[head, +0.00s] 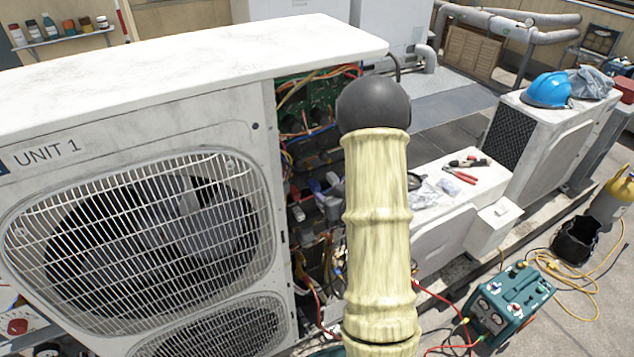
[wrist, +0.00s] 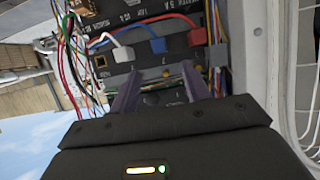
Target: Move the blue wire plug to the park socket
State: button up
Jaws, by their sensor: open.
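The blue wire plug (wrist: 157,46) sits in the dark terminal panel (wrist: 172,62) in the wrist view, its blue wire arching away to the left. A grey-white plug (wrist: 122,54) is to its left and a red plug (wrist: 197,37) to its right. An empty square socket with a tan rim (wrist: 100,61) lies left of the grey-white plug; its label is too small to read, so I cannot tell if it is the park socket. My gripper (wrist: 162,76) is open, its two purple fingers apart and pointing at the panel, just short of the blue plug. My arm hides the gripper in the head view.
The open side of the Unit 1 condenser (head: 135,150) shows crowded wires and boards. Loose wires (wrist: 75,55) run left of the panel in the wrist view, and a pale metal wall (wrist: 250,60) stands at its right. A low white unit (head: 445,205) carries hand tools.

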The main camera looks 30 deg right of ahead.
aim_at(316, 185)
jog(key=p+x, duration=0.3)
jog(key=x, duration=0.4)
jog(key=shift+w, duration=0.2)
jog(key=shift+w+a+f, duration=0.1)
jog(key=shift+w+f, duration=0.25)
jog(key=shift+w, duration=0.2)
jog(key=shift+s, duration=0.1)
grip_shut()
